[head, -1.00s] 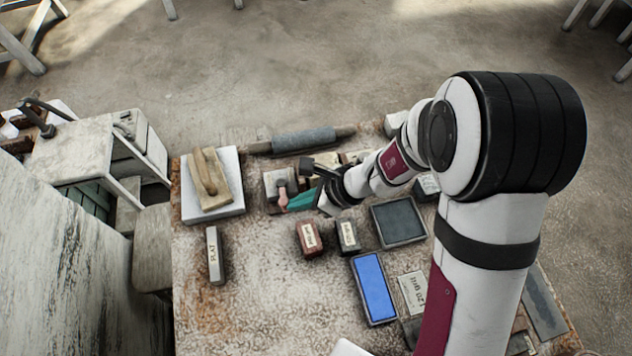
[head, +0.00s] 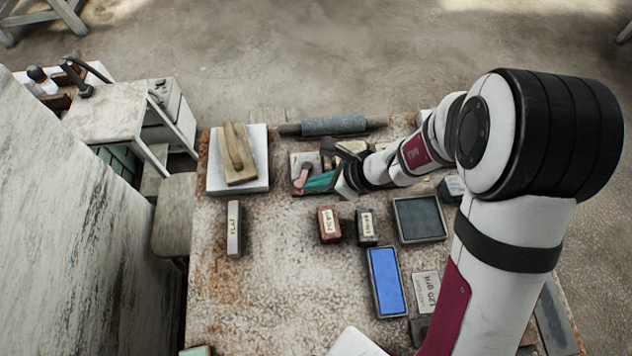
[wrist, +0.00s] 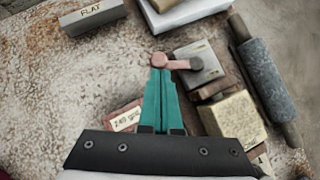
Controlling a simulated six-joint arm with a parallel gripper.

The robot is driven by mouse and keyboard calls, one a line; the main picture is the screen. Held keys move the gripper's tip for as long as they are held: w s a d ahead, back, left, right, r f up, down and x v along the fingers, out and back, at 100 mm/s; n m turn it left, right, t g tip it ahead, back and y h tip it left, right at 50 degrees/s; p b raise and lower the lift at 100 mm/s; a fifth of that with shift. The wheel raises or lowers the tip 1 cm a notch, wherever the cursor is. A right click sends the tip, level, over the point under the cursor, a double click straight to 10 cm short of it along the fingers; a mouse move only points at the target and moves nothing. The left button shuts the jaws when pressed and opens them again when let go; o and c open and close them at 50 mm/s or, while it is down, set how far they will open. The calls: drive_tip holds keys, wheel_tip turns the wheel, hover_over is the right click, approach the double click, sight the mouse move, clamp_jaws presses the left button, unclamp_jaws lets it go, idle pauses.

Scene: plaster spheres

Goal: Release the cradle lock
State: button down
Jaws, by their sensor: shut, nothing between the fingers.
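A pink lever with a rounded end (wrist: 160,60) sits on a grey metal block (wrist: 206,74), most likely the cradle lock. The lever runs left from a dark round knob (wrist: 197,63) on the block, and its end sticks out past the block's edge. In the head view the lever (head: 301,177) is small, left of the arm. My gripper (wrist: 159,75) has teal fingers, shut together and empty. Their tips are right at the lever's rounded end; whether they touch it I cannot tell. The gripper also shows in the head view (head: 302,186). The arm hides part of the block there.
A dark roller (head: 334,125) lies behind the block. A white slab with a wooden float (head: 238,155) is to the left, with the FLAT bar (head: 234,228) below it. Small labelled blocks (head: 329,224), a dark tray (head: 420,218) and a blue tray (head: 384,282) stand nearer.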

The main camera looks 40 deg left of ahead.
drive_tip(key=shift+d, duration=0.45)
drive_tip(key=d, duration=0.1)
drive_tip(key=d+r, duration=0.1)
drive_tip(key=d, duration=0.1)
drive_tip(key=shift+d+r, duration=0.1)
drive_tip(key=shift+d, duration=0.15)
drive_tip(key=s+v, duration=0.1)
drive_tip(key=v, duration=0.8)
drive_tip(key=shift+s+d, duration=0.25)
drive_tip(key=shift+s, duration=0.25)
drive_tip(key=shift+r, duration=0.2)
